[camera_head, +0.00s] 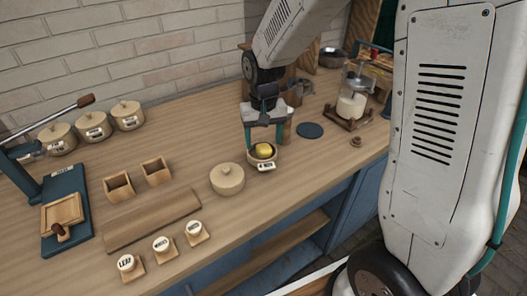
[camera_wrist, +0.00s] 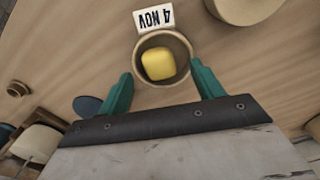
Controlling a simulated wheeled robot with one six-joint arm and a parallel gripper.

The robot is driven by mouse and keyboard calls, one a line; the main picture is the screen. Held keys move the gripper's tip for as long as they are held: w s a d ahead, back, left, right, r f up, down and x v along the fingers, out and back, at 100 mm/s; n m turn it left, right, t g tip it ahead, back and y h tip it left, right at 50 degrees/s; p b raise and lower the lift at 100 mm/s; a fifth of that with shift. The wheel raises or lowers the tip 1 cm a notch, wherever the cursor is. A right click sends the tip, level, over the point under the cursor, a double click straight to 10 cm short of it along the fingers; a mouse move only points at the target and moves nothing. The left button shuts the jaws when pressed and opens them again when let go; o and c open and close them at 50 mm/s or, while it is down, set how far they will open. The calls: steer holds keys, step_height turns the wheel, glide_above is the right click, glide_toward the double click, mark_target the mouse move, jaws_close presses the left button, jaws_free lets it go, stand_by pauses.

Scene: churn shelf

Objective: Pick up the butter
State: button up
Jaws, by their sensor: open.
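The butter (camera_head: 264,150) is a small yellow rounded block inside a round wooden dish (camera_head: 256,164) on the wooden counter. In the wrist view my gripper (camera_wrist: 159,85) is open and empty, with one finger to each side of the dish. The fingers look wider apart than the butter. I cannot tell whether they touch the dish.
A dark round mat (camera_head: 309,130) and a glass churn (camera_head: 352,103) are to the right. Wooden boxes (camera_head: 118,187), a long board (camera_head: 150,222) and labelled blocks (camera_head: 163,249) occupy the left.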

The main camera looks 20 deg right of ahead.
step_height(320, 180, down, 2)
steer(key=shift+f, duration=0.1)
steer(key=shift+c, duration=0.3)
steer(key=c, duration=1)
steer(key=shift+o, duration=0.2)
